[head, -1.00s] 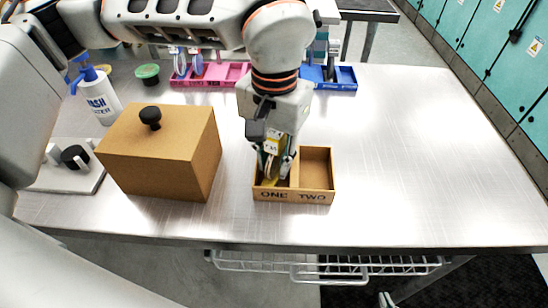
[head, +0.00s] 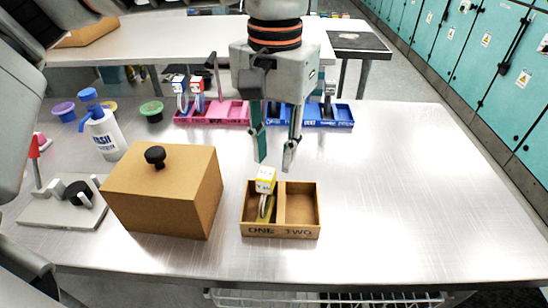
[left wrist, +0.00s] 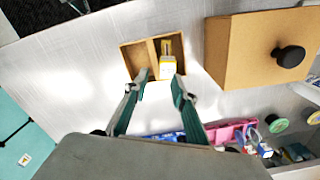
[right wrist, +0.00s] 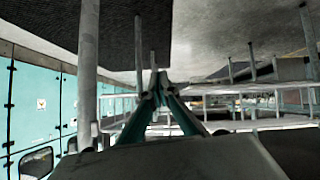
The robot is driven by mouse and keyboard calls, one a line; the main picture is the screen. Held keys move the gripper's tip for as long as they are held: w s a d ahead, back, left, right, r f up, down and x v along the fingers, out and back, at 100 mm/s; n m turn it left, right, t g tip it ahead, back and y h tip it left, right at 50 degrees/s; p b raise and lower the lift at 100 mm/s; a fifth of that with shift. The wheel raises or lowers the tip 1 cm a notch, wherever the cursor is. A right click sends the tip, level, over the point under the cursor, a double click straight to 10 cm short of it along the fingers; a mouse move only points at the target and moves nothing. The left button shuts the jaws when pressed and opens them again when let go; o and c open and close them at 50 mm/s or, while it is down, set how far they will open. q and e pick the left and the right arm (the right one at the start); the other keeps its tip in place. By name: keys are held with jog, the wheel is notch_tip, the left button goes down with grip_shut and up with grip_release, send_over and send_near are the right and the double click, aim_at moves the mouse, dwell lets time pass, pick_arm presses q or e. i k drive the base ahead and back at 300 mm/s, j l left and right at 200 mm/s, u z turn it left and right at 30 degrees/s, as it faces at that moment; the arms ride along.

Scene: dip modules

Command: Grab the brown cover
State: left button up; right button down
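The brown cover (head: 165,195) is a box-shaped lid with a black knob (head: 155,156) on top. It stands on the steel table left of the wooden tray, and shows at the upper right of the left wrist view (left wrist: 240,50). My left gripper (head: 276,158) is open and empty above the back of the tray, right of the cover and apart from it. The wooden tray (head: 281,236) has two compartments marked ONE and TWO. A yellow and white module (head: 265,183) stands in compartment ONE. My right gripper (right wrist: 160,80) shows only in the right wrist view, its fingertips together, away from the table.
A white pump bottle (head: 104,135) stands behind the cover. A grey plate with a black knob (head: 62,205) lies left of it. Pink (head: 225,113) and blue (head: 335,116) trays stand at the back. The table's right side is clear.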

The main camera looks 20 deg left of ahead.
aim_at(170, 190)
jog(key=k, duration=1)
